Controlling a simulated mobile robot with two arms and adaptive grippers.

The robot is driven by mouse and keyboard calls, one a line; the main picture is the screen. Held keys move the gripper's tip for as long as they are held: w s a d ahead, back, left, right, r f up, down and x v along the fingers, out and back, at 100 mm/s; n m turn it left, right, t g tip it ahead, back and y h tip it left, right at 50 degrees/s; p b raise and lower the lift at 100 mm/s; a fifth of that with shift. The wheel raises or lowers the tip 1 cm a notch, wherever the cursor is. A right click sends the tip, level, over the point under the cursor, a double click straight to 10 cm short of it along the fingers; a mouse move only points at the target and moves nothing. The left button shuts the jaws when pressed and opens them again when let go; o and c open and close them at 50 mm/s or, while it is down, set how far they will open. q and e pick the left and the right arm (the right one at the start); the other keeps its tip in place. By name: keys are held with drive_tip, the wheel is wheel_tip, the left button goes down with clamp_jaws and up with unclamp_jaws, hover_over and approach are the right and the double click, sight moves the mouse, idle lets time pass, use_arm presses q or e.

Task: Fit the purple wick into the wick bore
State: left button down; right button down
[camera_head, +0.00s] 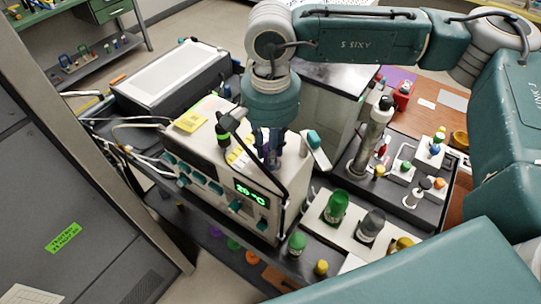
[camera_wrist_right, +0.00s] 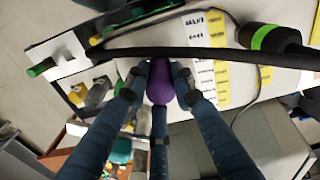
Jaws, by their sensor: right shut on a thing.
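My right gripper (camera_head: 271,158) points down over the top of the cream instrument box (camera_head: 222,150), which has a green "20 °C" display. In the right wrist view my right gripper (camera_wrist_right: 160,72) is shut on the purple wick (camera_wrist_right: 160,85), which sits between its fingers. The wick's rounded purple end shows there, and a darker purple length runs back between the fingers. In the head view the gripper mostly hides the wick. I cannot make out the wick bore in either view, nor whether the wick touches the box. My left gripper is not in view.
A black cable (camera_head: 284,190) arches over the box close to my right gripper. A tray (camera_head: 344,239) with green and grey containers lies to the right. A white-topped unit (camera_head: 172,78) stands behind.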

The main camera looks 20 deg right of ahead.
drive_tip(key=shift+w+f, duration=0.1)
drive_tip(key=shift+f, duration=0.3)
drive_tip(key=c, duration=1.7)
unclamp_jaws()
drive_tip(key=shift+o, duration=1.2)
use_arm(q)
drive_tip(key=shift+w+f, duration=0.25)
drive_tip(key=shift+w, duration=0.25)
